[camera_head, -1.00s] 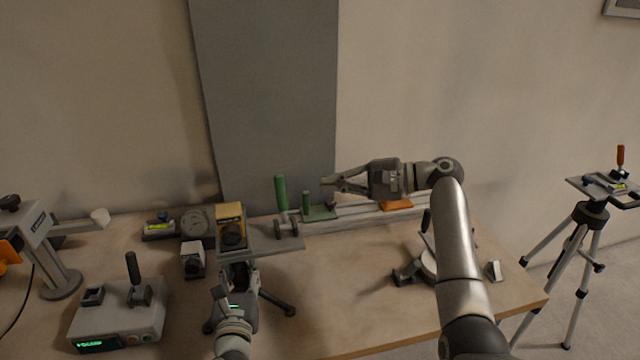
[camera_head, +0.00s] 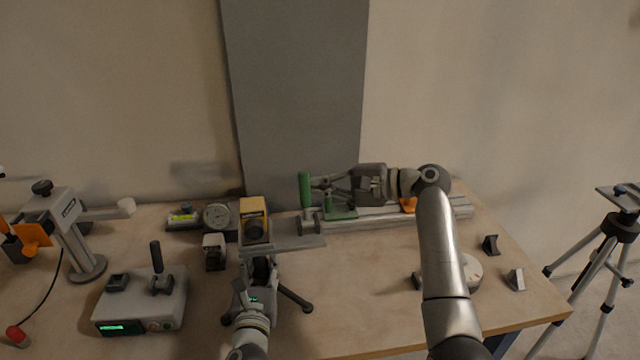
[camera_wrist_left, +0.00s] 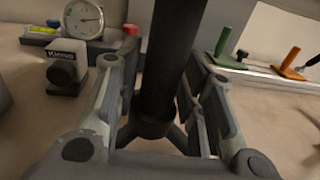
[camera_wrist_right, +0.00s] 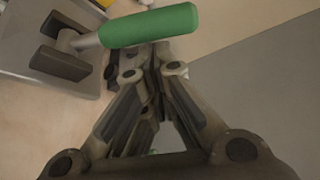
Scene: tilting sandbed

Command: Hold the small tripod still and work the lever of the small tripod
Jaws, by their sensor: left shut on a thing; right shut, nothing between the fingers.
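The small tripod stands on the table with a grey top plate (camera_head: 285,243) and spread legs (camera_head: 294,298). Its lever has a green handle (camera_head: 305,190) standing roughly upright at the right end of the plate; the handle also shows in the right wrist view (camera_wrist_right: 150,25). My left gripper (camera_head: 259,272) is shut around the tripod's dark column (camera_wrist_left: 172,60), below the plate. My right gripper (camera_head: 318,184) is shut and empty, its fingertips just right of the green handle. Whether they touch it I cannot tell.
A yellow device (camera_head: 254,219) sits on the plate's left end. Behind and right lies a rail (camera_head: 385,217) with a green clamp (camera_head: 340,212) and an orange one (camera_head: 409,205). A control box (camera_head: 140,300) stands left.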

